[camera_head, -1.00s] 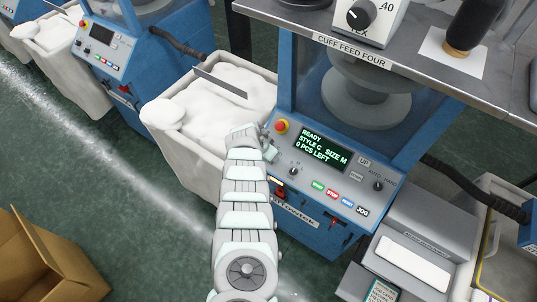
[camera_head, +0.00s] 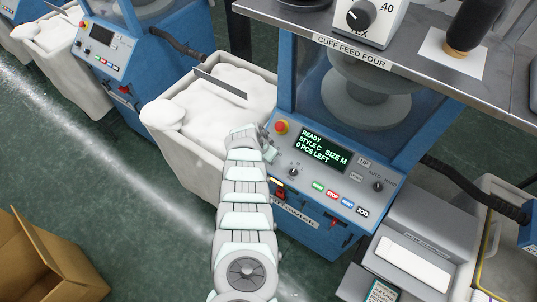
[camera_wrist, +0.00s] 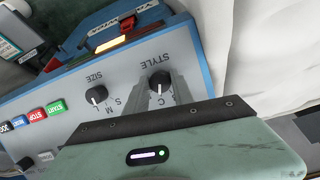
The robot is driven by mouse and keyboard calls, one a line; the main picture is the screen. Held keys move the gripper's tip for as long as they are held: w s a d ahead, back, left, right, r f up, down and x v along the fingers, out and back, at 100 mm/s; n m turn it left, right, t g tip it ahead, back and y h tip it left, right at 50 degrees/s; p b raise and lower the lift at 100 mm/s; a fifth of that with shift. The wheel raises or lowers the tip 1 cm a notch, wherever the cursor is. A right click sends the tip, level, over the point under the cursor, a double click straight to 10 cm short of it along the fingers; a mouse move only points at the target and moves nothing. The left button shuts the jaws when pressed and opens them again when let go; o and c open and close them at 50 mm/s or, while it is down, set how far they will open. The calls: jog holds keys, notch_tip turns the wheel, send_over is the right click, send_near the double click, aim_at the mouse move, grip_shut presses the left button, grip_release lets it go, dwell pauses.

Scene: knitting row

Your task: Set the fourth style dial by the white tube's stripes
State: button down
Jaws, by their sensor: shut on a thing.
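The blue knitting machine's control panel (camera_head: 322,185) stands right of my gripper (camera_head: 268,149). In the wrist view the black STYLE dial (camera_wrist: 158,82) sits between the fingertips of my gripper (camera_wrist: 163,92), which is shut on it. The letter C shows beside the dial, on the side near my gripper; its other letters are hidden. In the head view my gripper hides this dial. The display (camera_head: 323,149) reads READY, STYLE C, SIZE M, 0 PCS LEFT. I cannot make out a striped white tube in either view.
The SIZE dial (camera_wrist: 96,95) is close beside the STYLE dial. A red emergency button (camera_head: 281,127) is just above my gripper. START (camera_head: 317,186) and STOP (camera_head: 332,194) buttons are lower right. A bin of white fabric (camera_head: 184,147) stands left, and a shelf (camera_head: 390,62) overhangs the machine.

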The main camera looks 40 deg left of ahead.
jog(key=shift+f, duration=0.1)
jog(key=n+b, duration=0.2)
jog(key=shift+a+f+n+h+b, duration=0.1)
jog(key=shift+n+h+b, duration=0.2)
jog(key=shift+n+h, duration=0.1)
jog(key=n+h+b, duration=0.1)
jog(key=n+b, duration=0.1)
jog(key=n, duration=0.2)
jog(key=shift+t, duration=0.4)
jog(key=n+t+h+b, duration=0.1)
jog(key=n+b, duration=0.2)
jog(key=n, duration=0.1)
jog(key=shift+s+n+t+b, duration=0.1)
jog(key=shift+n+t+b, duration=0.3)
jog(key=shift+n+b, duration=1.45)
jog(key=shift+n, duration=0.25)
jog(key=c, duration=1.1)
grip_release()
